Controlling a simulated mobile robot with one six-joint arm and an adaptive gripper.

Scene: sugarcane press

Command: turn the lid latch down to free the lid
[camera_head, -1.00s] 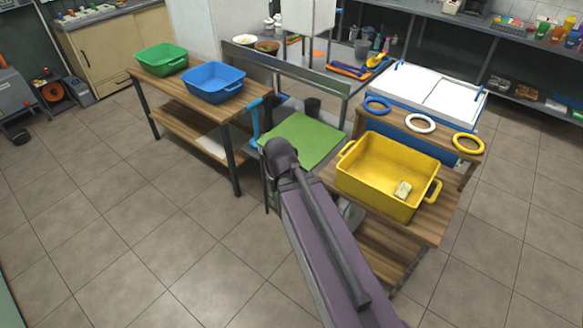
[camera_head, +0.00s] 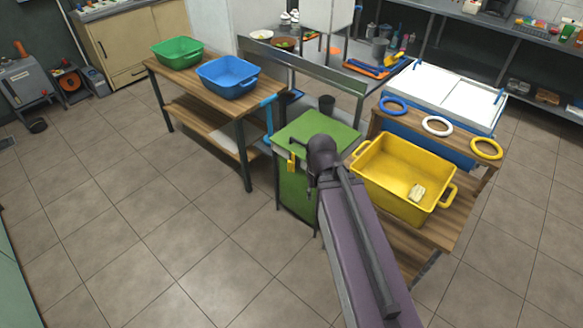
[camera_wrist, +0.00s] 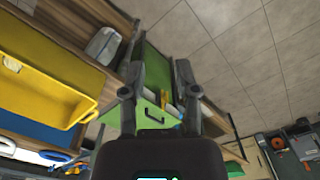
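The press is a green box. Its flat green lid (camera_head: 318,132) and green front panel (camera_head: 294,194) show in the head view. A small yellow latch (camera_head: 292,163) hangs at the lid's front left edge. My gripper (camera_wrist: 160,70) is open in the wrist view, its two fingers apart with nothing held between them. Green panels show between and below the fingers, with a dark handle-like part (camera_wrist: 155,115) and a small yellow piece (camera_wrist: 180,112) near the right finger's base. In the head view my arm hides the fingers and the lid's right front; contact cannot be told.
A yellow tub (camera_head: 400,176) holding a pale block stands on a wooden table close on the right. Blue, white and yellow rings lie behind it. A wooden table with green (camera_head: 177,53) and blue (camera_head: 227,77) tubs stands left. The tiled floor in front is clear.

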